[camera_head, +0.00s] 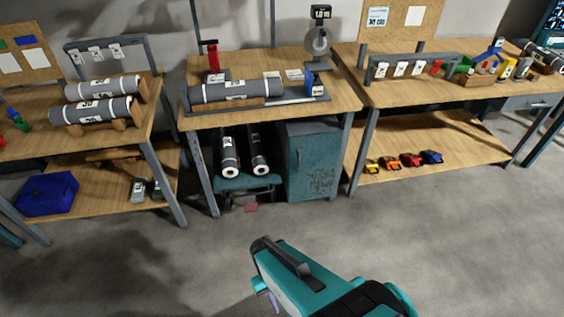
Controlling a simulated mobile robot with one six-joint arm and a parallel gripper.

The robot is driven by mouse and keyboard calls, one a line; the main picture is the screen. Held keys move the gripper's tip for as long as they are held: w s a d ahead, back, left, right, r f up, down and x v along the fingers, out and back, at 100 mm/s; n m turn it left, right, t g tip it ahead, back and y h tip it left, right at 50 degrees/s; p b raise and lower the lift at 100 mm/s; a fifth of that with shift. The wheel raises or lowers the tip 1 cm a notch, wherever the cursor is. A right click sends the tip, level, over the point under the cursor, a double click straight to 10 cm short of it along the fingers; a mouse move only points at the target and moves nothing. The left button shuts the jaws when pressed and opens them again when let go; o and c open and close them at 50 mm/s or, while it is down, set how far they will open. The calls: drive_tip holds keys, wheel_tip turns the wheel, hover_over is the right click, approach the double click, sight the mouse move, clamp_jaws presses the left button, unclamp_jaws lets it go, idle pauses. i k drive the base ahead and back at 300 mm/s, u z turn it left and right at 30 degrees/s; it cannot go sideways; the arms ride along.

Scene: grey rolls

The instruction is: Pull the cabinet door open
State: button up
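The teal cabinet (325,150) stands on the floor under the right part of the middle workbench. Its front door (316,172) looks shut, with dark markings low on it. A slim upright handle (299,158) is near the door's left edge. My teal and black arm reaches in from the bottom edge. My gripper (264,272) is at its front end, over open floor and apart from the cabinet. The fingers are not clear enough to tell whether they are open or shut.
The middle workbench (345,100) stands over the cabinet, with its right leg (347,155) close beside it. Grey rolls (230,155) rest on a low cart left of the cabinet. A small red item (251,208) lies on the floor. The floor before the cabinet is clear.

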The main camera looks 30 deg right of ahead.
sight(313, 160)
drive_tip(key=u, duration=0.1)
drive_tip(key=i, duration=1)
drive_tip(key=u, duration=0.1)
drive_tip(key=k, duration=0.95)
drive_tip(key=z, duration=0.2)
drive_tip(key=i, duration=0.45)
drive_tip(key=u, duration=0.1)
